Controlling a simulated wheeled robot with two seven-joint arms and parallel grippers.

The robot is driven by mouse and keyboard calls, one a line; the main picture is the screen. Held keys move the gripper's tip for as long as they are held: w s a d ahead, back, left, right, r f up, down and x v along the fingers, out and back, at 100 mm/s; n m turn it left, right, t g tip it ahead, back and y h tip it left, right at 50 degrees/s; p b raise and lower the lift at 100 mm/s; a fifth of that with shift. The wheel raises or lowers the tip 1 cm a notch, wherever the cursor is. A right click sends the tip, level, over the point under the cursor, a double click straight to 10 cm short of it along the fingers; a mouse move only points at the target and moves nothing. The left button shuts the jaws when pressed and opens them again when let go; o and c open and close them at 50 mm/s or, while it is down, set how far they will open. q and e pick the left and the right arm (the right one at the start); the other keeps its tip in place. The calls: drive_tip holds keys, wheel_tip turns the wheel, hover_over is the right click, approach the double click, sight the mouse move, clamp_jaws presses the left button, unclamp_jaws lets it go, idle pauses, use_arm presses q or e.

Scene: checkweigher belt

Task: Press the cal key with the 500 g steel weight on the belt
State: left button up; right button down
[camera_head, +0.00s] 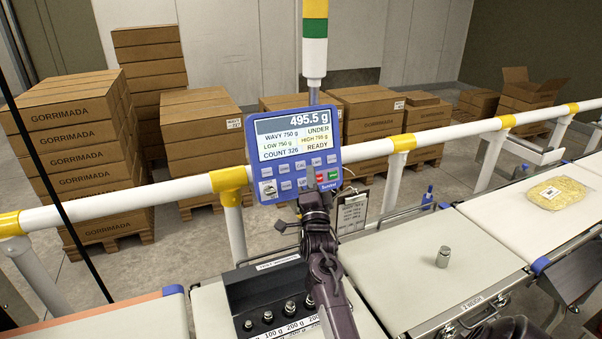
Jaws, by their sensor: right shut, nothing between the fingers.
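The 500 g steel weight (443,259) stands upright on the pale weigh belt (400,270), right of my arm. The blue control panel (328,139) reads 495.5 g, UNDER and READY. My left gripper is out of view.
A dark weight rack (262,283) with several steel weights stands left of my right arm. A clipboard (352,212) hangs behind it. A white and yellow guard rail (440,136) runs behind the belts. A bag of yellow noodles (557,192) lies on the right belt. Stacked cartons stand beyond.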

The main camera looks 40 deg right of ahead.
sight(301, 165)
drive_tip(key=w+b, duration=0.1)
drive_tip(key=w+f+b, duration=0.1)
drive_tip(key=w+d, duration=0.1)
drive_tip(key=shift+w+d+f+b, duration=0.1)
drive_tip(key=shift+w+f+b, duration=0.05)
drive_tip(key=shift+w+b, duration=0.25)
idle(1.6)
drive_tip(key=shift+w, duration=0.1)
drive_tip(key=shift+b, duration=0.3)
drive_tip(key=shift+w+d, duration=0.15)
drive_tip(key=shift+w, duration=0.2)
